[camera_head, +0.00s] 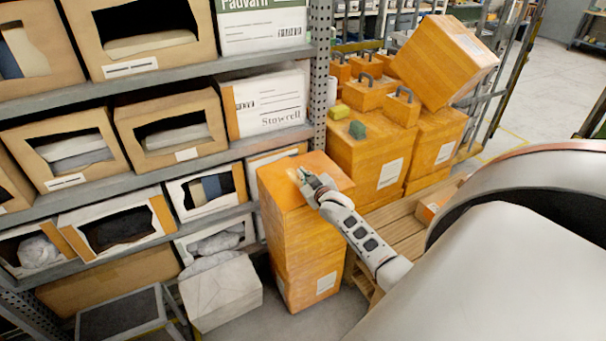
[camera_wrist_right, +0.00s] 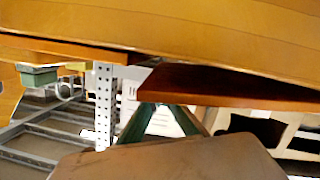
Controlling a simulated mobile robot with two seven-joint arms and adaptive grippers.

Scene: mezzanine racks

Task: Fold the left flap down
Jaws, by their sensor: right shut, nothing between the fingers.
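An orange carton (camera_head: 290,240) stands on top of another at the rack's end, in the middle of the head view. My right gripper (camera_head: 304,175) is at its top face, its fingers shut and empty. In the wrist view, the dark fingers of my right gripper (camera_wrist_right: 158,108) point up from the bottom edge. A thin orange panel (camera_wrist_right: 245,88), apparently a carton flap, lies just above and right of them. A wide orange surface (camera_wrist_right: 190,25) fills the top. I cannot tell which panel is the left flap or whether the fingers touch it. My left gripper is not in view.
A metal rack (camera_head: 130,95) with open bins stands on the left. Stacked orange cartons (camera_head: 370,150) with handled cases and a tilted large carton (camera_head: 445,60) stand behind, right of the gripper. A pale box (camera_head: 222,292) and a step stool (camera_head: 122,315) sit on the floor.

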